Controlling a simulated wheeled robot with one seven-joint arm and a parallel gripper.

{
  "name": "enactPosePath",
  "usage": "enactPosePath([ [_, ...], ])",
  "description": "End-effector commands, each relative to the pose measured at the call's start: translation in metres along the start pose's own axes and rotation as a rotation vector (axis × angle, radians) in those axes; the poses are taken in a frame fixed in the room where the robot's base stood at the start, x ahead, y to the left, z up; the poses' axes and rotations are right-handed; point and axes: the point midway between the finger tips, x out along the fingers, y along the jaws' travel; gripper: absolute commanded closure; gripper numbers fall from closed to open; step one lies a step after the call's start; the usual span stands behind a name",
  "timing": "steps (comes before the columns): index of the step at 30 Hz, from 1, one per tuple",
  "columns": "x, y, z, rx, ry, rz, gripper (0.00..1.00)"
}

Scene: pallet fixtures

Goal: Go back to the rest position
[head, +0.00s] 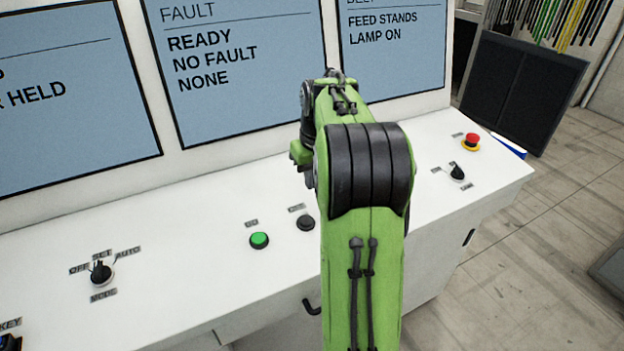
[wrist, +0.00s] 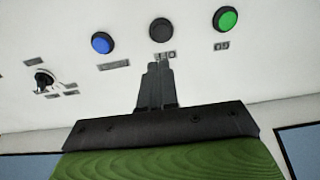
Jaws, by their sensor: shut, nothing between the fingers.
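My gripper (wrist: 155,85) shows in the wrist view with its two dark fingers together and nothing between them. It is over the white control panel (wrist: 200,75), with the fingertips pointing toward a dark round button (wrist: 162,31). I cannot tell how far the tips are from the panel. In the head view my green arm hides the gripper and part of the panel (head: 190,260).
Panel controls include a green button (head: 259,240), a mode knob (head: 101,272), a red mushroom button (head: 471,141) and a right-hand knob (head: 457,172). A blue button (wrist: 102,43) shows in the wrist view. Screens (head: 240,75) stand behind.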

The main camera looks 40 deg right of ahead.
Motion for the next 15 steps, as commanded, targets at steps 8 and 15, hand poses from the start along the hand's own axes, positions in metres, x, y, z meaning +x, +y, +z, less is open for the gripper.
enactPosePath([
  [8,0.0,0.0,0.0,0.001,0.0,0.0,1.0],
  [15,-0.006,-0.011,0.003,-0.01,0.011,0.002,1.0],
])
